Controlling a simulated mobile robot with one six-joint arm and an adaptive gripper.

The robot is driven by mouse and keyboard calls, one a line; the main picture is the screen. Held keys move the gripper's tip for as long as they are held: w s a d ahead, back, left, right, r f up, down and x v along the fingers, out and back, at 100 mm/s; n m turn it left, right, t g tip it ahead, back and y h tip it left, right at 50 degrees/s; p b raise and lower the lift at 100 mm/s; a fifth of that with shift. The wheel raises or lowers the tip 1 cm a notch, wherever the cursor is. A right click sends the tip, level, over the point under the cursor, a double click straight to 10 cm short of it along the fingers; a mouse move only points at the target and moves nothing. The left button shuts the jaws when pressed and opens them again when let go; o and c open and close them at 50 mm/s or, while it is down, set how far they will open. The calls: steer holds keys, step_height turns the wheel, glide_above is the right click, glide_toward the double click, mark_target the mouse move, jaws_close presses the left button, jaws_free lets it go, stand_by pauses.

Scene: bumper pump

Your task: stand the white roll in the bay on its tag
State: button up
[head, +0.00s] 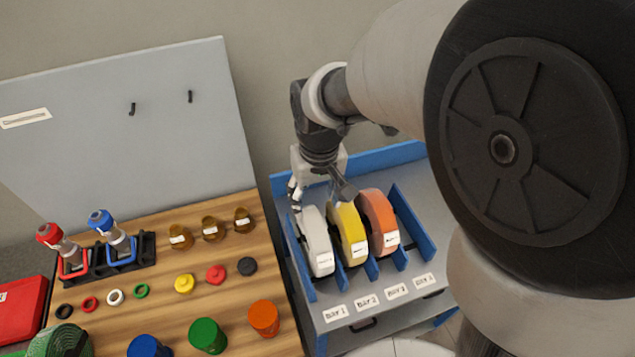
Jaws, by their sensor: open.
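The white roll (317,240) stands on edge in the leftmost slot of the blue-walled rack (418,228), behind the tag that appears to read BAY 1 (335,312). A small label on its front face is too small to read. My gripper (319,195) is open at the back end of the white roll. One finger is on the roll's left and the other is on its right, near the yellow roll. Whether the fingers touch the roll cannot be told. The tags of bay 2 (367,300), bay 3 (397,290) and bay 4 (424,281) line the front edge.
A yellow roll (348,235) and an orange roll (380,222) stand in the two slots to the right. The rightmost slot looks empty. A wooden bench (165,290) with bottles, caps and jars is at left. My arm hides the area right of the rack.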

steer(key=s+d+r+m+t, duration=0.1)
steer(key=s+d+r, duration=0.4)
steer(key=s, duration=0.4)
steer(key=s+d+r+m+t, duration=0.2)
steer(key=s+d+r, duration=0.3)
steer(key=s+d, duration=0.2)
steer(key=shift+s+d+r, duration=0.15)
steer(key=shift+s+r, duration=0.15)
steer(key=shift+s, duration=0.85)
steer(key=shift+f, duration=0.1)
step_height(320, 180, down, 12)
steer(key=b, duration=1.1)
steer(key=shift+r+b, duration=0.2)
steer(key=shift+b, duration=0.2)
